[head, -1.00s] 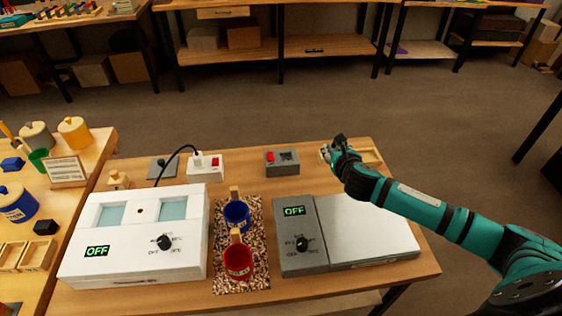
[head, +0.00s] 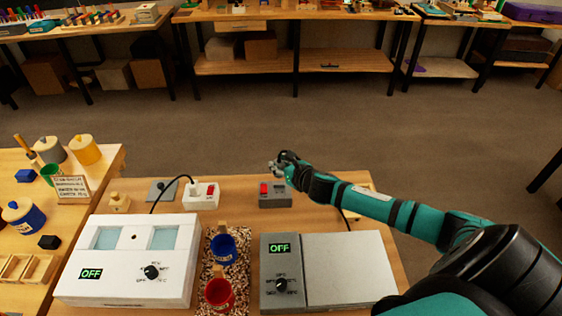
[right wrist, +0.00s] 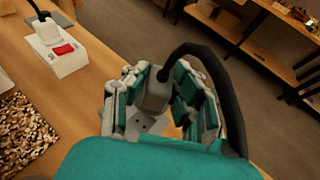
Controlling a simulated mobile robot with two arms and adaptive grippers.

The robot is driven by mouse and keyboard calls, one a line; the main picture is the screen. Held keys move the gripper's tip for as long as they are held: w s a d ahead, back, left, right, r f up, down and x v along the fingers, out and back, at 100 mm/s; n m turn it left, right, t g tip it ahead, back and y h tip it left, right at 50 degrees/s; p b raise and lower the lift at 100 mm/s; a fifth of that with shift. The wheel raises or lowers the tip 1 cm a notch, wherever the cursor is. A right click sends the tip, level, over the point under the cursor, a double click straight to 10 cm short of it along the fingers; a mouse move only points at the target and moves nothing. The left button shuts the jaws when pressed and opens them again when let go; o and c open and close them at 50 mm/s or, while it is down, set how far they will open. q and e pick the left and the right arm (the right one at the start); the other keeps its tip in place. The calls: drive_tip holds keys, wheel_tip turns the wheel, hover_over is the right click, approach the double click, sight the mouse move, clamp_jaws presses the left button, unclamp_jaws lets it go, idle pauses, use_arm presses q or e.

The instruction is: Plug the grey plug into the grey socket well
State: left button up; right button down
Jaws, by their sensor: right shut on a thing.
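The grey socket box (head: 277,201) with a red switch stands at the back of the bench in the head view. Part of its grey top also shows below the fingers in the right wrist view (right wrist: 147,124). My right gripper (head: 282,167) is over the back of the socket, shut on the grey plug (right wrist: 156,94), from which a thick black cable arcs to the right. In the right wrist view the plug is between the fingers, above the socket top. The plug's lower end is hidden, so I cannot tell whether it touches the well. My left gripper is not in view.
A white socket (head: 202,196) with a white plug and red switch stands to the left. In front are a white device (head: 128,290) and a grey device (head: 345,265), both reading OFF. Blue (head: 223,249) and red (head: 219,293) pots stand between them.

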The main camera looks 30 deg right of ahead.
sight(280, 177)
drive_tip(key=shift+a, duration=0.15)
wheel_tip(280, 177, down, 4)
drive_tip(key=b, duration=0.2)
drive_tip(key=shift+b, duration=0.35)
drive_tip(key=shift+f+b, duration=0.65)
drive_tip(key=shift+f, duration=0.25)
use_arm(q)
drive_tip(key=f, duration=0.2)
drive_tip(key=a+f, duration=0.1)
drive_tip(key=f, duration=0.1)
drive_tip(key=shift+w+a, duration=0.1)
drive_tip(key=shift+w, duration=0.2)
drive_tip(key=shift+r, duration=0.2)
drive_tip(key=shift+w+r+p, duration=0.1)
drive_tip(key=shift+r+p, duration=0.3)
drive_tip(key=shift+p, duration=0.2)
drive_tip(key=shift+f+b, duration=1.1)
use_arm(e)
drive_tip(key=shift+f, duration=1.4)
